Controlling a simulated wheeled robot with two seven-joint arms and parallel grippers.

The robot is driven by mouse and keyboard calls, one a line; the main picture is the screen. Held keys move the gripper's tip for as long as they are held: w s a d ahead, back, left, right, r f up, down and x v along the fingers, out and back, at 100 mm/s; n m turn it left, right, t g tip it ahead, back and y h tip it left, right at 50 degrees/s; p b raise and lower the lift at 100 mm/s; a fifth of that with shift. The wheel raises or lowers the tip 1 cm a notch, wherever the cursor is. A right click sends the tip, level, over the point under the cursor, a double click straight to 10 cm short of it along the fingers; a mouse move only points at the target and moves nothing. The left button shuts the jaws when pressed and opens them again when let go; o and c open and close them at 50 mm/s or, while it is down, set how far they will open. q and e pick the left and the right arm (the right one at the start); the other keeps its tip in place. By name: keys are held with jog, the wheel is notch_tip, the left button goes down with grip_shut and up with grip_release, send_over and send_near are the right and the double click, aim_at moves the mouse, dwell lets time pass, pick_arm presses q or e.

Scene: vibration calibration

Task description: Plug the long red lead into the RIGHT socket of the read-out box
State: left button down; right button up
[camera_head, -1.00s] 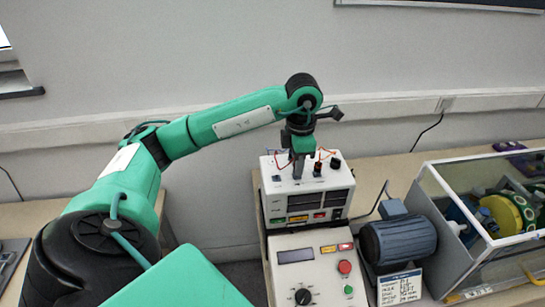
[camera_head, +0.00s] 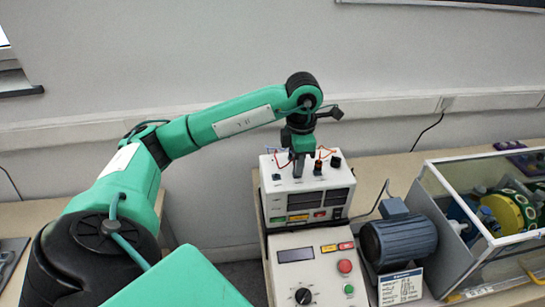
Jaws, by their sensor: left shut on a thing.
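The white read-out box (camera_head: 277,206) stands on the bench in the middle, with dark display windows and coloured labels on its front. A dark orange-ringed plug (camera_head: 318,167) stands on the top to the right. My right gripper is not in view.
A control box (camera_head: 283,270) with a knob and red and green buttons stands in front. A blue motor (camera_head: 402,242) and a clear-sided enclosure (camera_head: 485,240) with a yellow-green disc (camera_head: 508,212) are at the right. The wall is close behind.

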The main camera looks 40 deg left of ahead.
pick_arm(q)
jog(key=shift+f+b, duration=0.45)
jog(key=shift+b, duration=0.35)
dwell(1.5)
dwell(0.5)
jog(key=shift+m+b, duration=1.8)
jog(key=shift+m, duration=1.3)
jog(key=shift+m+b, duration=1.4)
jog(key=shift+m, duration=1.5)
jog(key=c, duration=1.3)
grip_release()
jog(key=shift+o, duration=0.2)
jog(key=shift+r, duration=0.1)
